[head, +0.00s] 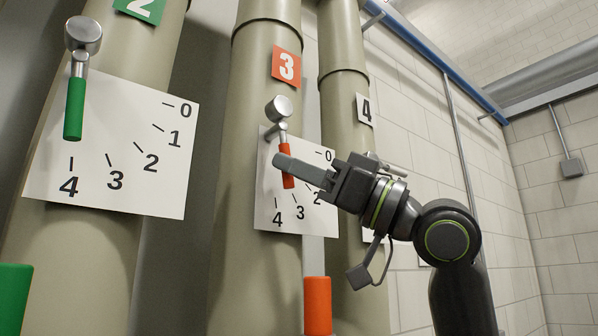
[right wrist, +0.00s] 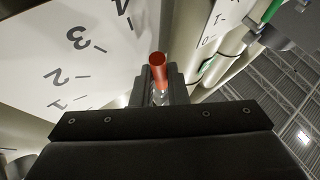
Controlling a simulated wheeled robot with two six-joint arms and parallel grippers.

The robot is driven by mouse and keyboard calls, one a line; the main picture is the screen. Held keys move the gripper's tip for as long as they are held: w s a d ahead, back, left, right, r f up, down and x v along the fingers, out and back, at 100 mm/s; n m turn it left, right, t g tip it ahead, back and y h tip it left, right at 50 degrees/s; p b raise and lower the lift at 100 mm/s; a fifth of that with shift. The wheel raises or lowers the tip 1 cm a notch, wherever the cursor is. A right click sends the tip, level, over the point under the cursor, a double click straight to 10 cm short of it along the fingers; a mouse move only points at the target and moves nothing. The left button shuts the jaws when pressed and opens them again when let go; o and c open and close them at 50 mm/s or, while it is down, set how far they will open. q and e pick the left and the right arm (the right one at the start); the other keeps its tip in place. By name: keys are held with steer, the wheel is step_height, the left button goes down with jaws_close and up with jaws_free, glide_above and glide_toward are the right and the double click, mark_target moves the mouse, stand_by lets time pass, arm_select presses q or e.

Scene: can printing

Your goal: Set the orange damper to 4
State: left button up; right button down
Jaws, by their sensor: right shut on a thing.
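The orange damper handle (head: 284,151) hangs from a silver knob (head: 279,108) on the pipe marked with an orange 3 sign (head: 286,67). It points down and slightly right, its lower end between the 4 and 3 marks of the white dial (head: 267,215). My right gripper (head: 288,167) reaches in from the right and is shut around the handle's middle. In the right wrist view the orange handle end (right wrist: 157,72) stands up between the jaws, with the dial (right wrist: 60,45) beside it. My left gripper is not in view.
A green handle (head: 74,108) on the left pipe points at 4 on its own dial (head: 125,195). A pipe with a 4 sign (head: 365,109) stands close behind my right gripper. An orange cylinder (head: 317,305) and a green one (head: 14,300) show at the bottom.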

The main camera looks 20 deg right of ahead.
steer(key=shift+r, duration=0.1)
steer(key=c, duration=1.4)
jaws_free()
steer(key=shift+c, duration=0.2)
steer(key=b+v, duration=0.8)
steer(key=v, duration=0.9)
steer(key=shift+d, duration=0.1)
